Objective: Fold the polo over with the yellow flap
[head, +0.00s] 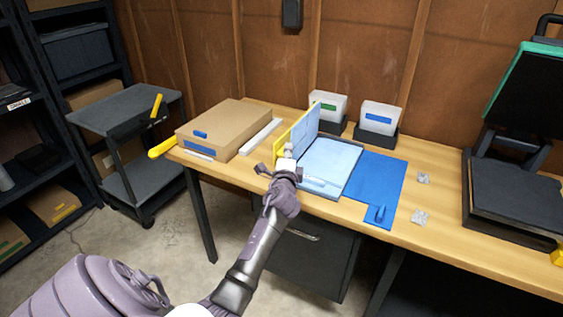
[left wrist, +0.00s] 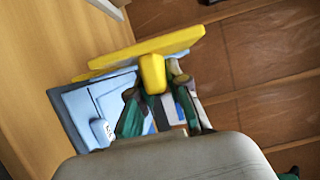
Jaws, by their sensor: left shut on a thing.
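The yellow flap (head: 283,143) stands tilted up at the left side of the folding board, with a light blue part of the polo against its inner face. The rest of the light blue polo (head: 333,160) lies flat on the middle of the board; it also shows in the left wrist view (left wrist: 82,108). My left gripper (head: 284,163) is at the flap's near edge. In the left wrist view it is shut on the flap's yellow tab (left wrist: 152,73). The blue flap (head: 380,178) lies flat on the right, its blue tab toward the table's front edge. My right gripper is not in view.
A cardboard box (head: 225,125) and a white bar (head: 261,136) lie left of the board. Two white bins (head: 326,107) in dark holders stand behind it. A grey cart (head: 125,110) stands left.

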